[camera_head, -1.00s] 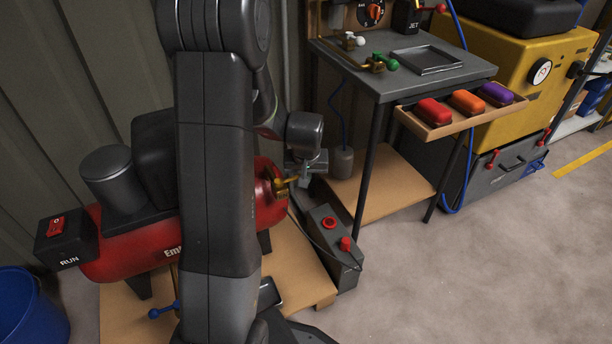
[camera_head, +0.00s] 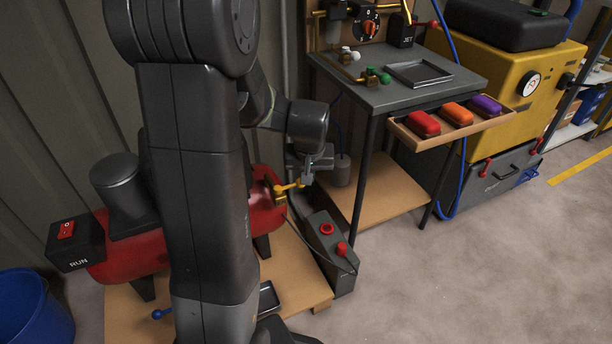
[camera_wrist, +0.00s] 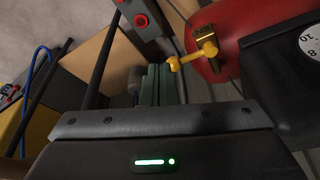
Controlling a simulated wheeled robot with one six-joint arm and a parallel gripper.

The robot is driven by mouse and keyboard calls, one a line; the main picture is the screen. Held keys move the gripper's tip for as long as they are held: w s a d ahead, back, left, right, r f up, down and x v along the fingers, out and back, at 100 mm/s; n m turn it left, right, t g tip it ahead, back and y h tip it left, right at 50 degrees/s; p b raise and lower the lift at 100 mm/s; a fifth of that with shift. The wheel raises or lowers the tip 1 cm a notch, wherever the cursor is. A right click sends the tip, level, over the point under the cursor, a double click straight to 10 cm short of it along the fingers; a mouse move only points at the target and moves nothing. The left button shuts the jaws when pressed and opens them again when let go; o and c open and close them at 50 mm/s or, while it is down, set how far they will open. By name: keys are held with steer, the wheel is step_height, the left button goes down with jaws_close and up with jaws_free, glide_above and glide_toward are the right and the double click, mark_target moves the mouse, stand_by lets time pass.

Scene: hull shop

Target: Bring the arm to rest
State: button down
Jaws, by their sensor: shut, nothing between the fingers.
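My arm stands large in the left half of the head view, bent at the elbow, with its wrist hanging down. My gripper (camera_head: 308,178) is shut and empty. It is close to the yellow valve handle (camera_head: 291,187) on the end of the red tank (camera_head: 262,222). In the wrist view the shut fingers (camera_wrist: 161,84) point toward the picture's top, with the valve handle (camera_wrist: 200,53) just right of their tips. I cannot tell whether they touch it. My arm hides the middle of the tank.
A grey workbench (camera_head: 345,70) with a tray (camera_head: 420,74) stands right of my gripper. Its wooden shelf holds red, orange and purple blocks. A grey pedal box (camera_head: 330,250) stands below my gripper. A blue bucket (camera_head: 35,310) is at lower left. Open floor (camera_head: 460,290) lies to the right.

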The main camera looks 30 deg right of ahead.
steer(key=shift+s+r, duration=0.1)
steer(key=shift+r, duration=0.15)
